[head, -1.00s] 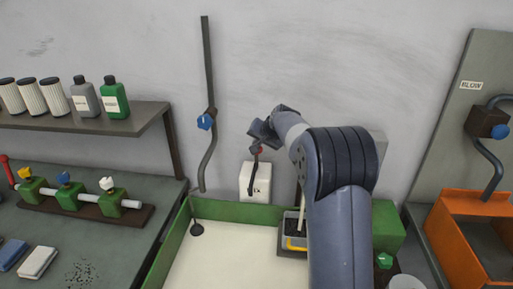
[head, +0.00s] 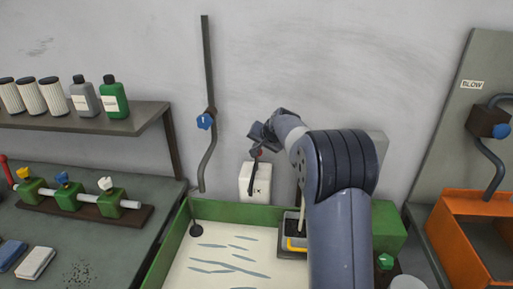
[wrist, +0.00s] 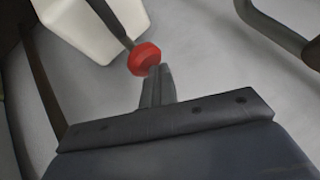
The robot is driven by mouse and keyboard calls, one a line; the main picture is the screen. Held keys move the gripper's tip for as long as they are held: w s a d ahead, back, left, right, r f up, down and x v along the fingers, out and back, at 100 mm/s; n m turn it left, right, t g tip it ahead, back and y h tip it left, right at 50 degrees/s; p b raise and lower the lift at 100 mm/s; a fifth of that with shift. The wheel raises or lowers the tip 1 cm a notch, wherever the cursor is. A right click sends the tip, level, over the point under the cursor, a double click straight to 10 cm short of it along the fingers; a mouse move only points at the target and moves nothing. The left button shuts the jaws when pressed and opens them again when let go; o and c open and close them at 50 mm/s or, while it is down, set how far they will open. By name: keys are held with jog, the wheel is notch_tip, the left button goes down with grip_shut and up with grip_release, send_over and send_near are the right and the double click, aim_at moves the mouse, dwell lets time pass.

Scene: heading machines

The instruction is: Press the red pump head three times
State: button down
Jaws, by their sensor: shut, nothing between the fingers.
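The red pump head (head: 259,153) sits above a white container (head: 256,181) against the back wall; only a little of it shows in the head view. In the wrist view the red pump head (wrist: 144,58) is clear, with a dark spout running from it past the white container (wrist: 95,28). My gripper (wrist: 154,72) is shut and empty. Its fingertips are right at the near edge of the pump head, seemingly touching it. In the head view my gripper (head: 261,138) is just above the pump head.
A green-rimmed basin (head: 240,212) with blue-grey streaks on its pale floor lies below the container. A hanging pipe with a blue valve (head: 205,121) is to the left. My arm hides part of the wall and basin. An orange bin (head: 455,225) stands at right.

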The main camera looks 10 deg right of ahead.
jog(key=shift+f, duration=0.45)
jog(key=shift+r+p, duration=1.05)
jog(key=shift+r, duration=0.65)
jog(key=shift+r, duration=0.15)
notch_tip(320, 180, up, 5)
jog(key=p, duration=0.3)
jog(key=shift+p, duration=0.35)
jog(key=shift+a, duration=0.1)
dwell(1.5)
